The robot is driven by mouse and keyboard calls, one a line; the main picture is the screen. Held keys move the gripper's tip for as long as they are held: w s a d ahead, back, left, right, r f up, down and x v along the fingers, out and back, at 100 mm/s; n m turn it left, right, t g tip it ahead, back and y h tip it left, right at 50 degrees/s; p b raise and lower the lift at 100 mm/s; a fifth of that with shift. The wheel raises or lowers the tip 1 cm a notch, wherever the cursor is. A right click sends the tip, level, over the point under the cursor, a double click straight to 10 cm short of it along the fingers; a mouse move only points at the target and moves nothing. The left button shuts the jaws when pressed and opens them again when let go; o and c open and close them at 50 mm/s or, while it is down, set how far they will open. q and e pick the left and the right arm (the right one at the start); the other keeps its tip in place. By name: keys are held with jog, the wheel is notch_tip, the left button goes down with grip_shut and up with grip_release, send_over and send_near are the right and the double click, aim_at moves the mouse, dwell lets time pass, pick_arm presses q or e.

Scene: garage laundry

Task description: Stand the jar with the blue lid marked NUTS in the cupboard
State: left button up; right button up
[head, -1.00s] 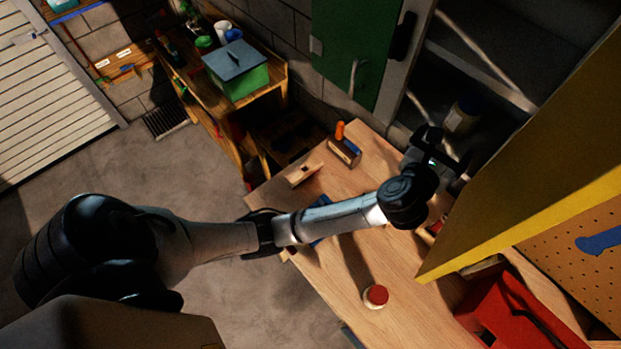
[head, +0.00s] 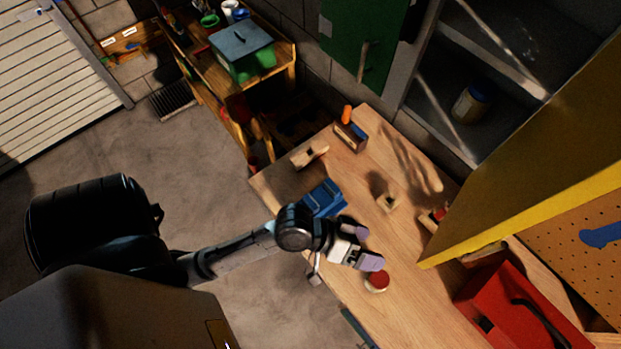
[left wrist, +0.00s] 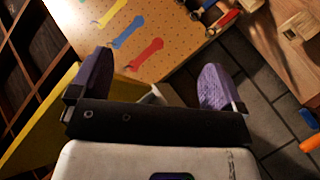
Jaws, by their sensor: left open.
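A jar (head: 468,105) stands inside the open grey cupboard (head: 420,100), on its lower shelf, in shadow. Its lid looks bluish and its body pale; the marking is too small to read. The jar looks upright and nothing touches it. My left gripper (head: 365,247) is open and empty, well away from the jar, over the front part of the wooden bench. My right gripper is not in view.
A red-lidded jar (head: 376,282) stands on the bench just below my left gripper. The yellow panel (head: 530,200) juts beside the cupboard opening. A red toolbox (head: 510,305) is at lower right.

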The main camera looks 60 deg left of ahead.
pick_arm(q)
jog(key=s+a+f+m+g+y, duration=0.2)
jog(key=s+a+f+g+y, duration=0.4)
jog(key=s+a+f+y, duration=0.3)
jog(key=s+a, duration=0.3)
jog(key=s, duration=0.1)
jog(key=shift+s+f+g, duration=0.25)
jog(key=shift+f+g, duration=0.05)
dwell(0.4)
